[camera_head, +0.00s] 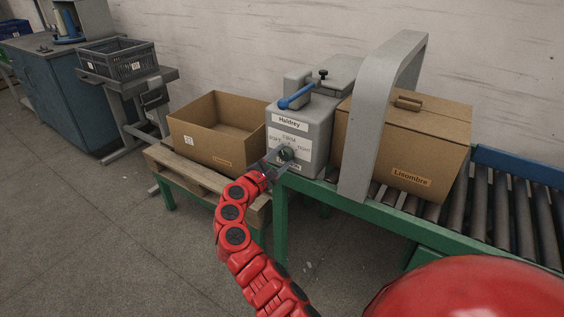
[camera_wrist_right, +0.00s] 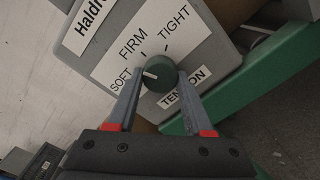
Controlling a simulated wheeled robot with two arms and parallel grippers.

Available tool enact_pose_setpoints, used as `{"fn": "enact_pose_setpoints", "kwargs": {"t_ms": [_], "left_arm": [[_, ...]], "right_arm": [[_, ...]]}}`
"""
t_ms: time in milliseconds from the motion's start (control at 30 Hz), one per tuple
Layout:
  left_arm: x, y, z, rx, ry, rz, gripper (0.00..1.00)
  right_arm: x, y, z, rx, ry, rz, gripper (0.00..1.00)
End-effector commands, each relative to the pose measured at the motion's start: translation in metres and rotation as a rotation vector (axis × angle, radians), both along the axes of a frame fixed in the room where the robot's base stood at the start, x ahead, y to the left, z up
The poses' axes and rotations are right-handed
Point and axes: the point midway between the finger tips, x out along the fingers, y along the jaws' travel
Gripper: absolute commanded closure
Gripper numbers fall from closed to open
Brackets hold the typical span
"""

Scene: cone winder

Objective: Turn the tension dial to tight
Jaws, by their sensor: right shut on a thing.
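The tension dial (camera_wrist_right: 162,78) is a dark green round knob with a white pointer mark, on the white label of the grey Haldrey machine (camera_head: 313,130). Its mark points left, toward SOFT; FIRM and TIGHT are printed further round to the right. My right gripper (camera_wrist_right: 160,84) has one finger on each side of the knob and is shut on it. In the head view the right gripper (camera_head: 278,160) reaches the machine's front face, and the dial (camera_head: 286,153) is partly hidden by it. My left gripper is not in view.
A blue-handled lever (camera_head: 297,96) sits on top of the machine. An open cardboard box (camera_head: 220,150) stands on a pallet to the left. A closed Lisombre box (camera_head: 409,178) stands on the roller conveyor under a grey arch (camera_head: 362,145) to the right.

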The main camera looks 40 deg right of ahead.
Motion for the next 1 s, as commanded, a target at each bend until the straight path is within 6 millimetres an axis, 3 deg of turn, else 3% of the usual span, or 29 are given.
{"fn": "enact_pose_setpoints", "kwargs": {"t_ms": [1000], "left_arm": [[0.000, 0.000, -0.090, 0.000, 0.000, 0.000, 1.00]], "right_arm": [[0.000, 0.000, -0.002, 0.370, -0.893, -0.002, 1.00]]}}
